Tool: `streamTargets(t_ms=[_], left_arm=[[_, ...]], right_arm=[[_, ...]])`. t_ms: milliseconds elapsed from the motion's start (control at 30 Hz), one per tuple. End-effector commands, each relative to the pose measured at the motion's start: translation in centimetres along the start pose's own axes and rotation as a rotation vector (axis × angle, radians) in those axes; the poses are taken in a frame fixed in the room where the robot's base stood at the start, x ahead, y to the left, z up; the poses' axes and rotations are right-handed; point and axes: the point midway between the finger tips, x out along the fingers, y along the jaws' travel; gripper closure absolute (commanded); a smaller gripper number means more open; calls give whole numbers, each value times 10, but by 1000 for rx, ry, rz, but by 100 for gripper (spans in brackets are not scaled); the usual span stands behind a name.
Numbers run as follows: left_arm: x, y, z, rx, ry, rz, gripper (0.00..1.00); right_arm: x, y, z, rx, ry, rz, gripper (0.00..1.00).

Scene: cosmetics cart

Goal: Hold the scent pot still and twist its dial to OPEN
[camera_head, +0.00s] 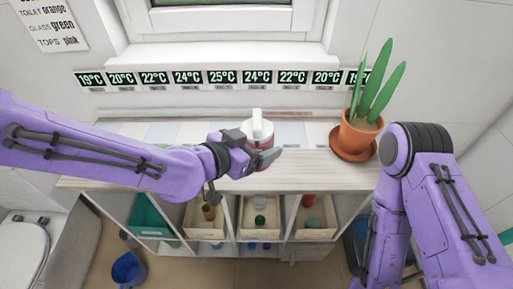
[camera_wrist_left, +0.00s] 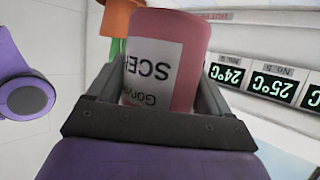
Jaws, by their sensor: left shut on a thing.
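The scent pot (camera_head: 258,130) stands at the middle of the wooden counter, with a white top and a pinkish body mostly hidden by my gripper in the head view. In the left wrist view the pot (camera_wrist_left: 183,50) is a pink cylinder with a white label reading "SCE…" upside down. My left gripper (camera_head: 262,158) is shut on the pot's body, one finger on each side; it also shows in the left wrist view (camera_wrist_left: 160,95). The dial's setting cannot be read. My right arm is folded at the right, and its gripper is out of view.
A potted plant (camera_head: 360,130) on an orange saucer stands on the counter to the right. Temperature cards (camera_head: 222,77) line the wall behind. Bins (camera_head: 260,217) with small items sit below the counter. A blue bucket (camera_head: 129,268) is on the floor.

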Motion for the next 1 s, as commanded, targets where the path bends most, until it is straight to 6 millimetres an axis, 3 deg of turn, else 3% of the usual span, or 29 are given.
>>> streamTargets(t_ms=[1000], left_arm=[[91, -64, 52, -1, 1, -2, 65]], right_arm=[[58, -5, 24, 0, 0, 0, 57]])
